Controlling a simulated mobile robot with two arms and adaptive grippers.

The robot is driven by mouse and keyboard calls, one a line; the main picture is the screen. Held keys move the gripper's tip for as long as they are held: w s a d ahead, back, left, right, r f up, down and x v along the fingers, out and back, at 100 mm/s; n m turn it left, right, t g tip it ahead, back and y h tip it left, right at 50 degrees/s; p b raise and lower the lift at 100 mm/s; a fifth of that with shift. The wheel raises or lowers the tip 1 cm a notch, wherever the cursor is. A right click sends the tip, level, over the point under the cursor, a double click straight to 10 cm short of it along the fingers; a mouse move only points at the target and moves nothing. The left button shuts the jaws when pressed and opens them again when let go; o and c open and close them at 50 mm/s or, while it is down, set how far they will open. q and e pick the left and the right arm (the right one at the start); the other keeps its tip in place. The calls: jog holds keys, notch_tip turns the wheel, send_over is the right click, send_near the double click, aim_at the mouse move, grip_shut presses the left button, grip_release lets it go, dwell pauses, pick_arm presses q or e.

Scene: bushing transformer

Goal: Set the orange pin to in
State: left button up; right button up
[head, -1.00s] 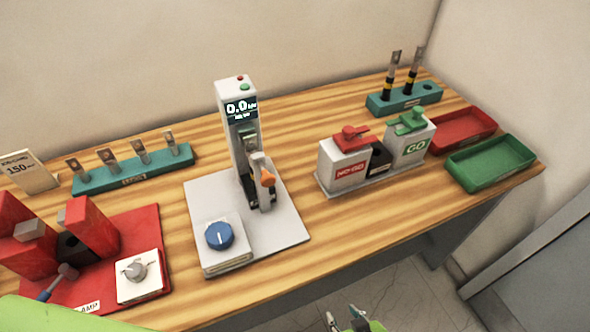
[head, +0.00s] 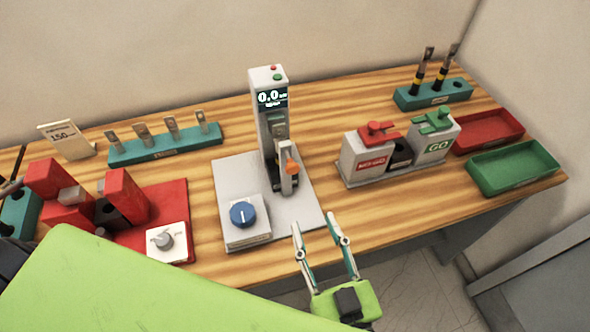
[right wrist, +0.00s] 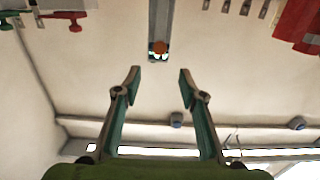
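The orange pin (head: 291,166) sits on the front of the grey press column (head: 268,95), above the grey base plate (head: 228,185). The column has a display reading 0.0. In the right wrist view the orange pin (right wrist: 160,47) shows at the top middle, beyond my fingertips. My right gripper (head: 316,226) is open and empty, in front of the table's front edge, below and to the right of the pin. It also shows open in the right wrist view (right wrist: 158,78). My left gripper is not in view.
A blue knob (head: 243,214) is on the base plate. A red clamp fixture (head: 180,195) stands left. The NO-GO and GO blocks (head: 372,153) stand right, with red (head: 488,131) and green (head: 513,167) trays beyond. Teal racks (head: 165,146) are at the back. The front right tabletop is clear.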

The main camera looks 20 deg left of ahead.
aim_at(293, 170)
jog(key=b+x, duration=0.4)
jog(key=x, duration=0.9)
jog(key=shift+w+a, duration=0.25)
jog(key=shift+w, duration=0.1)
grip_shut()
